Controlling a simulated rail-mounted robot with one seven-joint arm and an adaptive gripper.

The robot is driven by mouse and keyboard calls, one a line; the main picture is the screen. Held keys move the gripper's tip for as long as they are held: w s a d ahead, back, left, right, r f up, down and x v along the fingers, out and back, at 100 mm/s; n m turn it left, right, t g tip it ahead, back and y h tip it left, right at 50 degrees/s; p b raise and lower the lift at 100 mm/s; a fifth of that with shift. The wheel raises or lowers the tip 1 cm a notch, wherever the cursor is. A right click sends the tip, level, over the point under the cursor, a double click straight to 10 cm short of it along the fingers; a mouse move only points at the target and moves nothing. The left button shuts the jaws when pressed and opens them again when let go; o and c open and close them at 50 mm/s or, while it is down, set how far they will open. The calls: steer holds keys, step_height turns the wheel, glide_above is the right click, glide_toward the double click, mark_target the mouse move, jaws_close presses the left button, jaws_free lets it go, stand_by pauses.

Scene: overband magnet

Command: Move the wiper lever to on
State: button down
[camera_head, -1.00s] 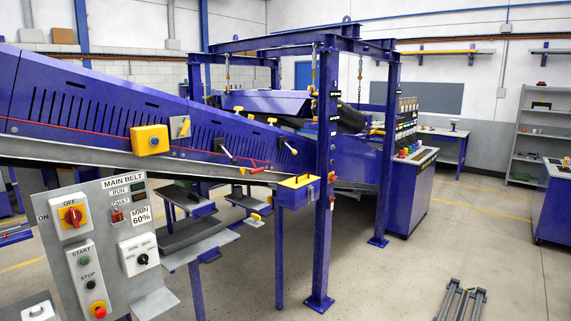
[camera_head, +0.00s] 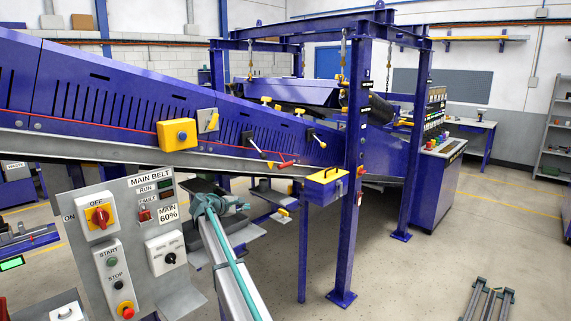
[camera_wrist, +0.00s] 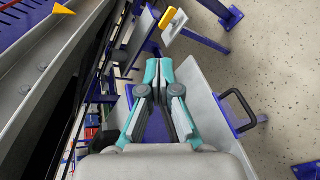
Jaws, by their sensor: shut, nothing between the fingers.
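No label is legible there, so I cannot tell which is the wiper lever. My gripper (camera_head: 207,203), teal, is in front of and below the conveyor, just right of the main belt panel, apart from both levers. In the wrist view my gripper (camera_wrist: 158,70) has its fingers together with nothing between them, above a grey plate. No lever shows clearly there.
The main belt panel (camera_head: 127,215) stands close at the left. A yellow box (camera_head: 178,134) and a yellow-topped box (camera_head: 326,183) project from the conveyor. A blue post (camera_head: 352,190) stands to the right. Grey shelves (camera_head: 277,197) hang below the belt.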

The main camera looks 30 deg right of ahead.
mark_target(257, 149)
steer(key=w+r+n+h, duration=0.3)
steer(key=w+r+n, duration=0.2)
steer(key=r, duration=0.9)
steer(key=w+d+r+p, duration=0.1)
steer(key=d+p, duration=0.4)
steer(key=d, duration=0.5)
steer(key=shift+w+r+t, duration=0.4)
steer(key=shift+w, duration=0.05)
